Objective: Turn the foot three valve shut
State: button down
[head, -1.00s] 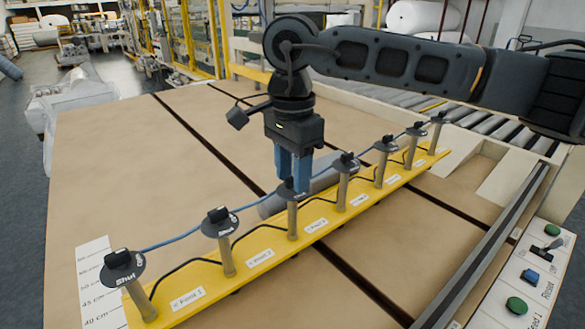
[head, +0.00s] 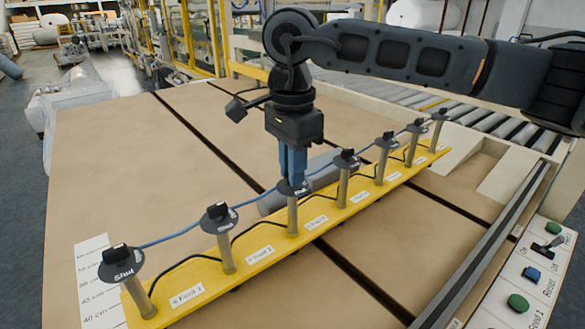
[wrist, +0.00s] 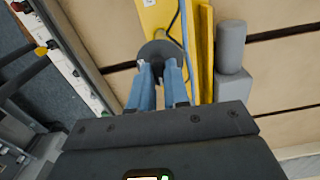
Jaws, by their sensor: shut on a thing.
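The yellow bar (head: 262,249) carries a row of valves on posts, each with a black knob on a dark round plate. My gripper (head: 292,181), with blue fingers pointing down, is at the third valve from the left (head: 286,191). Its fingers are shut on that valve's knob, which they hide. In the wrist view the gripper (wrist: 160,68) shows with its fingertips over the dark round plate (wrist: 150,50). The label by this valve (head: 316,222) is too small to read surely. The knob's angle cannot be told.
Two valves (head: 219,215) (head: 120,262) stand to the left, and several more rise to the right. A blue hose runs along the bar behind the posts. A grey roll (head: 268,204) lies behind the bar. A button panel (head: 525,285) is at the lower right.

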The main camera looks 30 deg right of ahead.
jog(key=m+b, duration=0.3)
jog(key=b, duration=0.1)
jog(key=shift+f+m, duration=0.2)
jog(key=shift+m, duration=0.2)
jog(key=m+b, duration=0.4)
jog(key=shift+m, duration=0.3)
jog(key=m+b, duration=0.3)
jog(key=m, duration=0.1)
jog(key=shift+r, duration=0.1)
jog(key=shift+r+m+b, duration=0.15)
jog(key=shift+m+b, duration=1.2)
jog(key=shift+m, duration=1.05)
jog(key=c, duration=1.1)
grip_release()
jog(key=shift+r, duration=0.1)
jog(key=shift+r, duration=3.8)
